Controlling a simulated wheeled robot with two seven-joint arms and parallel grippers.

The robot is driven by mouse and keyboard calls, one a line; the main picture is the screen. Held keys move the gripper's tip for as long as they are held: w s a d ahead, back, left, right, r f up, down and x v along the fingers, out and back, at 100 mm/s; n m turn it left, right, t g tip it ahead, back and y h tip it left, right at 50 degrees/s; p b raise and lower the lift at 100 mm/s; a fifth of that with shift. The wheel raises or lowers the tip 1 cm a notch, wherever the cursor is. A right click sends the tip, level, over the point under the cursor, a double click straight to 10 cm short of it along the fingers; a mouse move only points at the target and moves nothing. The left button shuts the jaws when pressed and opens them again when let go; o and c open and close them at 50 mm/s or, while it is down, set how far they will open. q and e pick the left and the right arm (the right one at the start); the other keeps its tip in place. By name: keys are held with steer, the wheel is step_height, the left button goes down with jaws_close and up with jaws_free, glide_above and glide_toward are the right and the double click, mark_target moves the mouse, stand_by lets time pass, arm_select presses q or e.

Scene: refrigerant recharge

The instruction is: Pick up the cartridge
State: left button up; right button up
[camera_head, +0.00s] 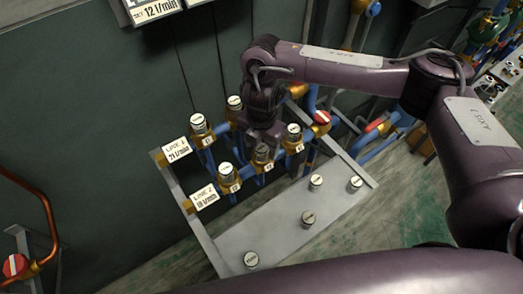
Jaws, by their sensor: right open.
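Capped cylindrical cartridges stand in brass holders along two blue pipe lines. In the front row, labelled Line 2, there is a left cartridge (226,173), a middle cartridge (262,154) and a right cartridge (293,133). In the back row are a left cartridge (198,124) and another cartridge (235,103); my arm hides what stands further right. My right gripper (263,140) points down, open, just above or around the middle front cartridge; I cannot tell whether it touches. My left gripper is out of view.
Several more capped cartridges, such as one at the front (251,259), stand on the grey tray (270,233). Label plates stand left of the rows. A dark wall (90,130) rises behind. Red-handled valves (322,117) and pipes are to the right.

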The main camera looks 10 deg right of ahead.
steer(key=shift+f, duration=0.55)
steer(key=c, duration=1.1)
steer(key=shift+r, duration=0.1)
